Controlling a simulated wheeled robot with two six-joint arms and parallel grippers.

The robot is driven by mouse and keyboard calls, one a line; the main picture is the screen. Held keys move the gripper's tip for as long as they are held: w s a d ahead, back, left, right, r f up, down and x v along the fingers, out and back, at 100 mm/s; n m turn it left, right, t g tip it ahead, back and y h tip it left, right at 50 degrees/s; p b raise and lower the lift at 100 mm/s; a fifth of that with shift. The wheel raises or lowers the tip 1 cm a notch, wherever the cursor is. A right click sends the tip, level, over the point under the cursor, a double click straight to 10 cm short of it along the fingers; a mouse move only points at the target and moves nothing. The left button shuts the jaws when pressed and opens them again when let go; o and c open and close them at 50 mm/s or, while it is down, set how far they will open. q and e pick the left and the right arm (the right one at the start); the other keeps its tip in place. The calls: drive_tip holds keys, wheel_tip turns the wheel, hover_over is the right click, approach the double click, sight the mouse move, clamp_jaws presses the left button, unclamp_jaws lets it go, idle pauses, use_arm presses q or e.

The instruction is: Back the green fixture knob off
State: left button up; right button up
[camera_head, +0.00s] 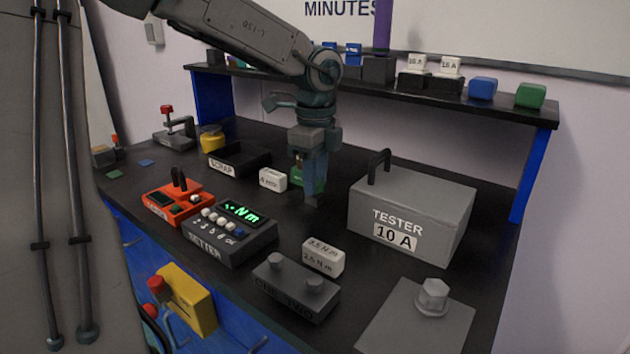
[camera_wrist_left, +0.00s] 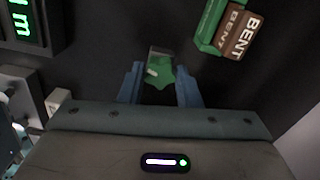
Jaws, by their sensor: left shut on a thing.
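My left gripper (camera_head: 313,194) points down over the middle of the black bench, between a white labelled block and the grey tester. In the left wrist view its two blue fingers (camera_wrist_left: 159,88) stand on either side of a green lobed knob (camera_wrist_left: 161,78), and they are shut on it. A grey piece with a pale tip shows at the knob's far edge. In the head view a green thing (camera_head: 297,178) shows partly behind the fingers; I cannot tell whether it is the knob. My right gripper is not in view.
The grey tester box (camera_head: 405,215) stands right of the gripper, the white labelled block (camera_head: 272,179) left. The setter (camera_head: 228,235) and an orange device (camera_head: 170,208) are at front left. A brown and green block marked BENT (camera_wrist_left: 230,30) is near. A shelf (camera_head: 480,102) runs behind.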

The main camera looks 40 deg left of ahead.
use_arm(q)
drive_tip(key=n, duration=0.4)
drive_tip(key=o, duration=0.8)
drive_tip(key=shift+o, duration=0.2)
